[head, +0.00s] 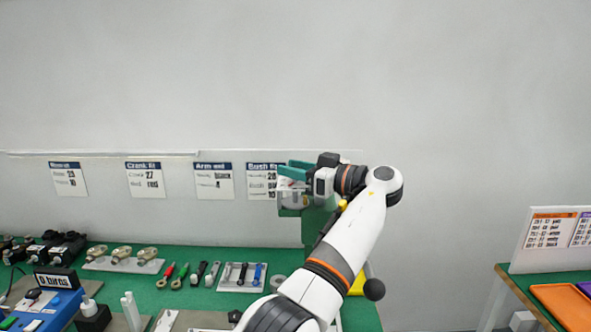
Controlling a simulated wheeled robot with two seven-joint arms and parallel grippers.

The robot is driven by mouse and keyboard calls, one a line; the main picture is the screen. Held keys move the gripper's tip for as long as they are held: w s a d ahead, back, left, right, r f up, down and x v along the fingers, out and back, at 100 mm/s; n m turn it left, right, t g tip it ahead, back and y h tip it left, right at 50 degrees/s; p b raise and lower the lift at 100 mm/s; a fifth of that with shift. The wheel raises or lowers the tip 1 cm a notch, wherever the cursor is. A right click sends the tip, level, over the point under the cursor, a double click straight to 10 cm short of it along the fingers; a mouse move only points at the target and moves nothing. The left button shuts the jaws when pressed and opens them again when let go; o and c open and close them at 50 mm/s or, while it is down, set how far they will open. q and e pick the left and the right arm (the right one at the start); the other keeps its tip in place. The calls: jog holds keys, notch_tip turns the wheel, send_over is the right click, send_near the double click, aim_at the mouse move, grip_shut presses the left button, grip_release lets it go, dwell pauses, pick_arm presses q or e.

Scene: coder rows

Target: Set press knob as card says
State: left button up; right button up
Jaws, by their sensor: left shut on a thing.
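The press (315,228) is a green column at the back of the green bench, partly hidden behind my left arm. A grey-white part with the knob (291,197) sits at its head. My right gripper is not in view.
More cards hang leftward, including "Crank fit" (145,180). Several tools and a grey tray (223,287) lie on the bench (205,262). A blue box (60,310) stands front left. A black ball handle (374,290) sticks out right of my arm. An orange tray (562,305) is far right.

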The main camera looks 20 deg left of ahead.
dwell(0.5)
pick_arm(q)
jog(key=o, duration=0.9)
jog(key=shift+a, duration=0.1)
jog(key=shift+o, duration=0.2)
jog(key=b+v, duration=0.1)
jog(key=v, duration=0.6)
jog(key=shift+d, duration=0.3)
